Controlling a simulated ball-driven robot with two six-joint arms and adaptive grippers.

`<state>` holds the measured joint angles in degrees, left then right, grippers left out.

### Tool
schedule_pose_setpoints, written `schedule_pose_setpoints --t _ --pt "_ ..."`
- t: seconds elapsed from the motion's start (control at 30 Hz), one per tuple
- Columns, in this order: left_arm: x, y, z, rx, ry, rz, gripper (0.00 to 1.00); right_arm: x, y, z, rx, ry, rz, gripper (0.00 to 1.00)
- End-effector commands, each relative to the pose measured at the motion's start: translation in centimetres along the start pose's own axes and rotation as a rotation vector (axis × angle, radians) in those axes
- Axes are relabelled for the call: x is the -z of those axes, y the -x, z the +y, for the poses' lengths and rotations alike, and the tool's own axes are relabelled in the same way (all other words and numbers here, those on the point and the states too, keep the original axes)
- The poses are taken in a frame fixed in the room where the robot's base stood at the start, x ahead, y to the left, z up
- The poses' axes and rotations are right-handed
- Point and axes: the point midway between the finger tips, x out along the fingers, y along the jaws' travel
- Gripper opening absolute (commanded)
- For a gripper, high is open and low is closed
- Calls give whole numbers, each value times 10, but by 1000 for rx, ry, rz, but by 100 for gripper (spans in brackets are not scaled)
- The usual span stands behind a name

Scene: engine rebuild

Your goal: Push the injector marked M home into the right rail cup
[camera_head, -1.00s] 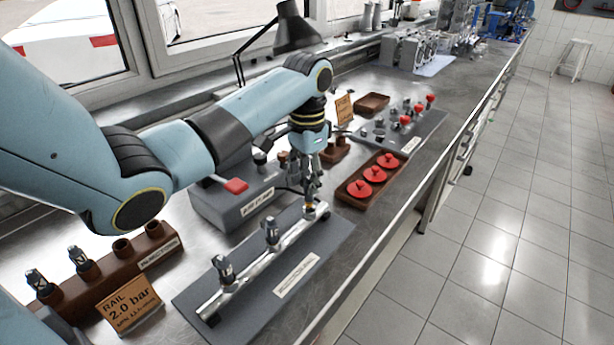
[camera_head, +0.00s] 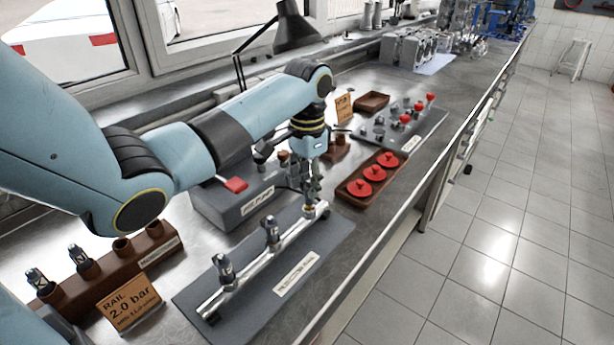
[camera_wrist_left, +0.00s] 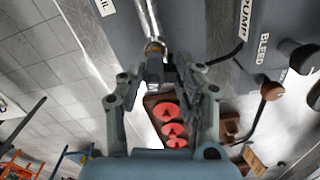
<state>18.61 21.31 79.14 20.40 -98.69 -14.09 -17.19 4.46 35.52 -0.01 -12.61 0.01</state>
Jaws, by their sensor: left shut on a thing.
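The silver rail (camera_head: 250,265) lies on a grey base plate (camera_head: 325,245), with injectors standing in its near cup (camera_head: 222,268) and middle cup (camera_head: 271,236). My left gripper (camera_head: 311,190) is over the far right end of the rail, pointing down. It is shut on a dark injector (camera_wrist_left: 154,70), whose lower end is at the right rail cup (camera_head: 318,208). In the left wrist view the gripper (camera_wrist_left: 160,88) has its fingers either side of this injector, and the cup (camera_wrist_left: 154,47) meets its tip. Its marking and exact seating depth cannot be read. My right gripper is not in view.
A brown injector rack (camera_head: 110,268) with two injectors and two empty holes stands at left, behind a rail pressure card (camera_head: 128,301). A grey pump block (camera_head: 235,200) with a red-tipped lever is behind the rail. A tray of red caps (camera_head: 352,190) sits close right of the gripper.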

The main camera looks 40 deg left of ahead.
Motion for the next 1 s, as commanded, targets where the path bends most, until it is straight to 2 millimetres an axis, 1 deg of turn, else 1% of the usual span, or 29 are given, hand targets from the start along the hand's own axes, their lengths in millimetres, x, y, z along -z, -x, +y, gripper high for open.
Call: schedule_pose_setpoints --t 0.3,0.63,1.0 --pt "0 0 0 0 0 0 2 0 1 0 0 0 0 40" --pt "0 -1 0 -1 0 -1 2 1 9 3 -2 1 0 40" --pt "0 -2 0 0 0 0 2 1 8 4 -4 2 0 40"
